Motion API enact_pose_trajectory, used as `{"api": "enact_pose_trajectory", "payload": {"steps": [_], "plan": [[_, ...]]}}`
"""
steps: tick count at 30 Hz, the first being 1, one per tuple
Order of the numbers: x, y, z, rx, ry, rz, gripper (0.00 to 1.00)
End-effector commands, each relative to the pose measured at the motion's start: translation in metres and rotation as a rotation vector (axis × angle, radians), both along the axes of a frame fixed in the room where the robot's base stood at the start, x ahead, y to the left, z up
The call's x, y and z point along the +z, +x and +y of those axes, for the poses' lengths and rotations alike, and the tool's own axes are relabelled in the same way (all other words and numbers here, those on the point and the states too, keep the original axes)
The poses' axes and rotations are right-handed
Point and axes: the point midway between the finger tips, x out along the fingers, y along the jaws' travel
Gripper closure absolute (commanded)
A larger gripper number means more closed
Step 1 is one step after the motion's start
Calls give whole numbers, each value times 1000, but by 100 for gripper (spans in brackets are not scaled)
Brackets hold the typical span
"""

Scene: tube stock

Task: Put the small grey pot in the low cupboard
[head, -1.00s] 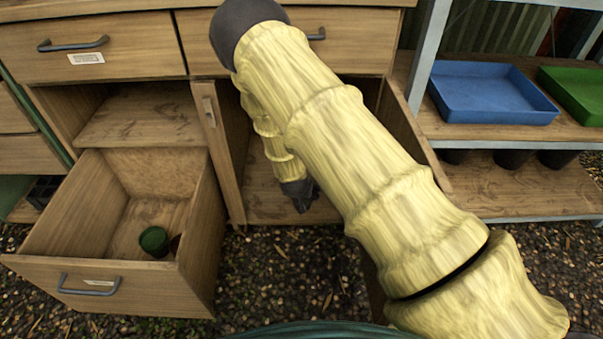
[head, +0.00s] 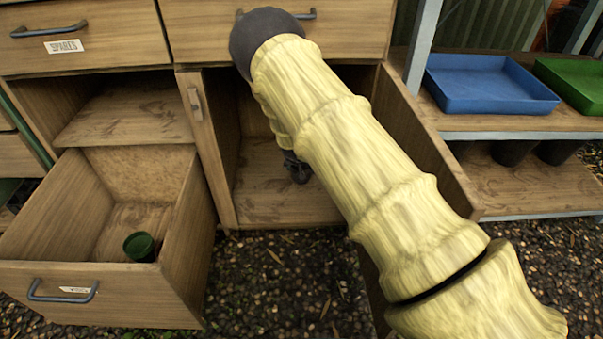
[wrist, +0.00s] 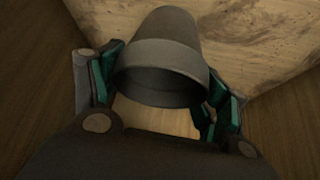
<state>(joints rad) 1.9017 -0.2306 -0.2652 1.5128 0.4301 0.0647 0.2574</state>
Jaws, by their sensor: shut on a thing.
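The small grey pot (wrist: 165,55) is between the fingers of my gripper (wrist: 163,92) in the wrist view. My gripper is shut on it, with the pot's rim facing the camera and its narrower base away. In the head view my gripper (head: 297,168) is a dark shape inside the open low cupboard (head: 265,195), above its wooden floor. My arm covers part of the opening. The pot cannot be made out in the head view. A bare wooden surface lies close behind the pot in the wrist view.
The cupboard's door (head: 425,140) stands open on the right, beside my arm. At left, an open drawer (head: 110,290) juts out and holds a green pot (head: 139,246). A shelf at right carries a blue tray (head: 490,85) and a green tray (head: 575,85).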

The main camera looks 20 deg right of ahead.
Motion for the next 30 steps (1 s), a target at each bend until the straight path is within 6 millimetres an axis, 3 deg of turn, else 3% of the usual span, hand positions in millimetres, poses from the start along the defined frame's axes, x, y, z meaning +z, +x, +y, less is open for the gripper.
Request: {"api": "enact_pose_trajectory", "payload": {"steps": [3,12,26,27,30], "plan": [[-3,8,-4,0,0,-1,49],[-35,7,-3,1,0,0,49],[-38,6,-3,1,0,0,49],[-39,6,-3,1,0,0,22],[-38,6,-3,1,0,0,4]]}}
